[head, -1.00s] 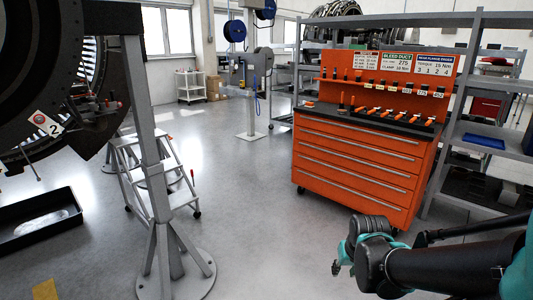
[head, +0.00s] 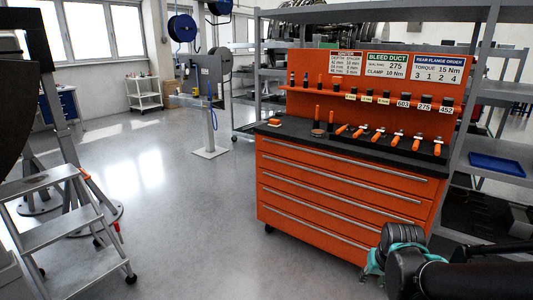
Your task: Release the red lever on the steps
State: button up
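The grey metal steps (head: 62,232) stand on castors at the left of the head view, cut off by the left edge. A small red piece (head: 116,229), which looks like the lever, sits low by the right-hand side of the steps. Its exact position is hard to tell at this size. My gripper (head: 370,272) is at the lower right, with teal parts showing beside my dark arm. It is far from the steps, in front of the orange tool cabinet. Its fingers are mostly hidden, so I cannot tell whether it is open.
The orange tool cabinet (head: 330,196) with tools on top fills the right centre, close to my arm. Grey shelving (head: 476,150) stands at the right. A grey post stand (head: 208,115) and a white trolley (head: 144,93) are behind. The floor (head: 190,220) between steps and cabinet is clear.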

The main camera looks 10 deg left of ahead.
aim_at(118, 229)
jog(key=i+j+u, duration=0.15)
jog(key=i+u, duration=0.6)
jog(key=i, duration=0.2)
jog(key=i+l+u, duration=0.1)
jog(key=i+u, duration=0.3)
jog(key=i+l+u, duration=0.35)
jog(key=i, duration=0.15)
jog(key=i+u, duration=0.4)
jog(key=i+l+u, duration=0.1)
jog(key=i+u, duration=0.3)
jog(key=i+l+u, duration=0.25)
jog(key=i+u, duration=0.15)
jog(key=i, duration=0.1)
